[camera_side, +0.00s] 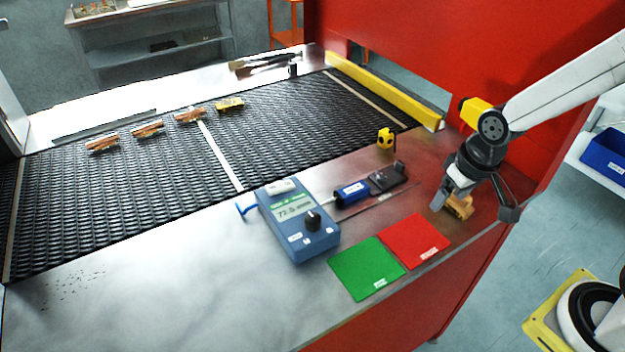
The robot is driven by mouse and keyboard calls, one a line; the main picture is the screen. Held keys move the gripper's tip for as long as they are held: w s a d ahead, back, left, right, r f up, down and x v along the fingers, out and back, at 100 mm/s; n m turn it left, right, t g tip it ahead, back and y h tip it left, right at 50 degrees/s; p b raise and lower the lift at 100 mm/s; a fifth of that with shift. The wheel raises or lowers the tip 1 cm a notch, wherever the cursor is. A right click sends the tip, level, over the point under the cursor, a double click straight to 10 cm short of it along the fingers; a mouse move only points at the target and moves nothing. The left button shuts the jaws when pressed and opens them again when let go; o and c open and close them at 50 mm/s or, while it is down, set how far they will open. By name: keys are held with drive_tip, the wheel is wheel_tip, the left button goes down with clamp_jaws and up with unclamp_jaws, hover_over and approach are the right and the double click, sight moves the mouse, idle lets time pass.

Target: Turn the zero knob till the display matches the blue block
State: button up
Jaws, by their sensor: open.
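A blue meter (308,245) lies on the metal worktop in the middle of the view. Its pale display (293,207) shows a number that looks like 72 with a decimal, too small to read surely. A black knob (312,219) sits below the display. The blue block (352,193) with a white label stands right of the meter, beside a small black device (388,177); its label is unreadable. My gripper (474,205) is open at the right of the worktop, well away from the knob. An orange-brown block (459,206) is at its fingers; I cannot tell if they touch.
A green mat (366,268) and a red mat (414,239) lie in front, between meter and gripper. A yellow tape measure (386,138) stands behind. The black mesh belt (280,130) carries several copper-coloured parts and a yellow one.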

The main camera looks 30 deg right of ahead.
drive_tip(key=w+a+r+m+g+y, duration=0.1)
drive_tip(key=w+a+r+m+g, duration=0.2)
drive_tip(key=w+a, duration=0.6)
drive_tip(key=m+g+y, duration=0.2)
drive_tip(key=m+g, duration=0.1)
drive_tip(key=m, duration=0.2)
approach(313, 216)
drive_tip(key=f, duration=0.1)
drive_tip(key=shift+s+a+f, duration=0.15)
drive_tip(key=shift+s+a, duration=0.1)
drive_tip(key=shift+s, duration=0.1)
drive_tip(key=shift+x, duration=3.9)
drive_tip(key=shift+w, duration=0.1)
clamp_jaws()
